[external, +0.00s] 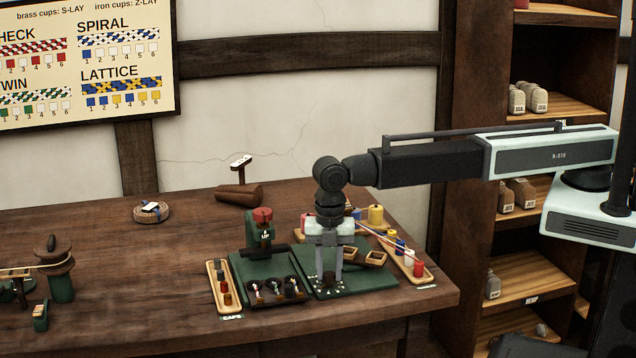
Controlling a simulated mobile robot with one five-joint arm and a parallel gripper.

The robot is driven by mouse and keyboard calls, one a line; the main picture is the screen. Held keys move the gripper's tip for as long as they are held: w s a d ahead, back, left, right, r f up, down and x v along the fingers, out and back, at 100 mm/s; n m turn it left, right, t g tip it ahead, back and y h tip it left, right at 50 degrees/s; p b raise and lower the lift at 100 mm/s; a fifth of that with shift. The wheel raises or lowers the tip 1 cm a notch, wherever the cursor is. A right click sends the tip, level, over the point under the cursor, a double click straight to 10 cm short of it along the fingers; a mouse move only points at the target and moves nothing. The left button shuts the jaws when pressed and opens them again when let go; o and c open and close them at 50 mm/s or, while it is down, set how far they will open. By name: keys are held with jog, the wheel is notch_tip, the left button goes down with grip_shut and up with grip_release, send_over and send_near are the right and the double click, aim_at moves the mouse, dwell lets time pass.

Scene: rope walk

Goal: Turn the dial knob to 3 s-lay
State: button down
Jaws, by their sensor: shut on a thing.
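My gripper (328,272) points straight down over the right part of a green machine base on the bench. Its two fingers are shut on the dial knob (329,281), a small dark knob low on the green plate (372,284). Small white marks sit around the knob on the plate. The fingers partly hide the knob, and the marks are too small to read, so I cannot tell its setting.
Left of the dial stand a red-topped post (262,216) and several dark cups (276,289). A wooden caps tray (224,288) lies further left. A tray of coloured spools (405,257) is at the right. The bench's left middle is mostly clear.

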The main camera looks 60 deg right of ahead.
aim_at(329, 273)
jog(key=shift+n, duration=0.3)
jog(key=c, duration=1.1)
grip_release()
jog(key=shift+r, duration=0.1)
notch_tip(329, 273, up, 8)
jog(key=p, duration=0.8)
jog(key=shift+f, duration=0.2)
jog(key=shift+d, duration=0.1)
